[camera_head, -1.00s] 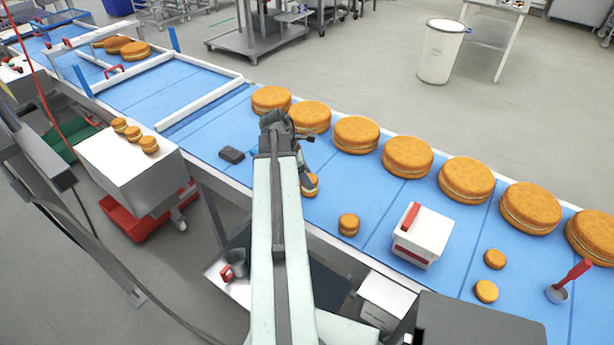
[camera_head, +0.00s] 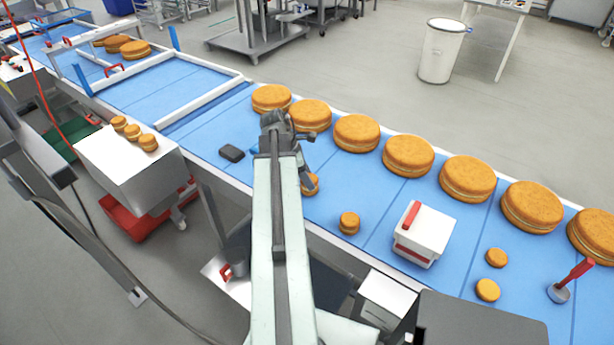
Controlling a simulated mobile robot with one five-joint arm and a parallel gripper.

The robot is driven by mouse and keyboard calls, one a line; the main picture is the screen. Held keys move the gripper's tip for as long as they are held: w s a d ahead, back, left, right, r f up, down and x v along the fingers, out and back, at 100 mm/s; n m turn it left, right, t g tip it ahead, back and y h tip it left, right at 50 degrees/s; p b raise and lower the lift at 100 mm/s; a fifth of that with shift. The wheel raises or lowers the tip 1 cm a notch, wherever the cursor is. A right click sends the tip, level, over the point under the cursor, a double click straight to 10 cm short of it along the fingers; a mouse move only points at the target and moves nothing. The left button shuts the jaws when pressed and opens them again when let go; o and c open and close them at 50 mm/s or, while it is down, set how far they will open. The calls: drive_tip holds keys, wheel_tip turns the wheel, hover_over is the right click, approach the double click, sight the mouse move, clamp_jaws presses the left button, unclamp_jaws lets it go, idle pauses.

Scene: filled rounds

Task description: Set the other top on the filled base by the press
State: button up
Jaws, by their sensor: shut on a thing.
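My gripper (camera_head: 307,178) is at the end of the arm over the blue belt, shut on a small orange round (camera_head: 311,184). The arm and fingers cover part of this round; I cannot tell whether it is a lone top or touches something below. Another small round (camera_head: 349,223) with a pale band sits on the belt to the right of my gripper. Two small rounds (camera_head: 497,258) (camera_head: 487,290) lie farther right, beside a red-handled tool with a grey disc foot (camera_head: 559,293). I cannot tell whether that tool or the white box with a red handle (camera_head: 425,238) is the press.
Large filled rounds (camera_head: 409,157) line the belt's far edge. A dark block (camera_head: 231,153) lies left of my gripper. A white frame (camera_head: 170,100) spans the belt at the upper left. Three small rounds (camera_head: 133,132) stand on a white box (camera_head: 125,170) at the left.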

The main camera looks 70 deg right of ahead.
drive_tip(key=shift+f+b, duration=0.35)
drive_tip(key=shift+f, duration=0.05)
drive_tip(key=o, duration=1.4)
drive_tip(key=shift+r, duration=0.1)
wheel_tip(320, 180, up, 7)
drive_tip(key=p, duration=0.7)
drive_tip(key=shift+s, duration=0.1)
